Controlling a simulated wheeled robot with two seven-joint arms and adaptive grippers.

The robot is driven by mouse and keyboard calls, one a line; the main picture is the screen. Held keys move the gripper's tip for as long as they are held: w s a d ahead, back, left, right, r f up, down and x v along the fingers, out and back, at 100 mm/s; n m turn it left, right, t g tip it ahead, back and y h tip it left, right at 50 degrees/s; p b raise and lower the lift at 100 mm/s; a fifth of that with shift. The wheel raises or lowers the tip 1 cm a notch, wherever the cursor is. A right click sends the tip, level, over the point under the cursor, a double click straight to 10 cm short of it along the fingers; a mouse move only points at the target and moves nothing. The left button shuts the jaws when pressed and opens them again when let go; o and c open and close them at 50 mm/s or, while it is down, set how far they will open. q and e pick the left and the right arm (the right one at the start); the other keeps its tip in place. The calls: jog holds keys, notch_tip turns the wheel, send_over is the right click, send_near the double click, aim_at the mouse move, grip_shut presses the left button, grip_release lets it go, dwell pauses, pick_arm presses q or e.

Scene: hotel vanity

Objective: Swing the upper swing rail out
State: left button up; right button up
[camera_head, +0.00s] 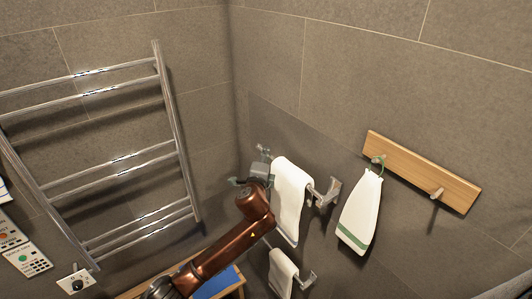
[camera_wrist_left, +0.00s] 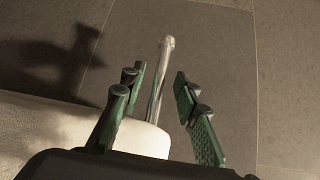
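The upper swing rail (camera_head: 264,151) is a chrome bar on a wall bracket (camera_head: 328,192), with a white towel (camera_head: 291,197) hung over it. My left gripper (camera_head: 255,177) is at the rail's free end, left of the towel; it partly hides the bar. In the left wrist view the left gripper (camera_wrist_left: 160,84) has its green-padded fingers apart. The rail's end (camera_wrist_left: 166,50) shows between them, with a visible gap on each side. The white towel (camera_wrist_left: 145,138) lies close below the fingers. My right gripper is not in view.
A lower swing rail (camera_head: 266,241) with a smaller towel (camera_head: 283,274) sits below. A wooden hook board (camera_head: 420,170) with a hanging towel (camera_head: 360,210) is to the right. A chrome ladder-type towel rack (camera_head: 172,120) stands on the left wall.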

pick_arm(q)
jog(key=shift+w+d+f, duration=0.15)
jog(key=shift+w, duration=0.65)
jog(key=shift+w+d+f, duration=0.1)
jog(key=shift+w, duration=0.65)
jog(key=shift+c, duration=0.6)
grip_shut()
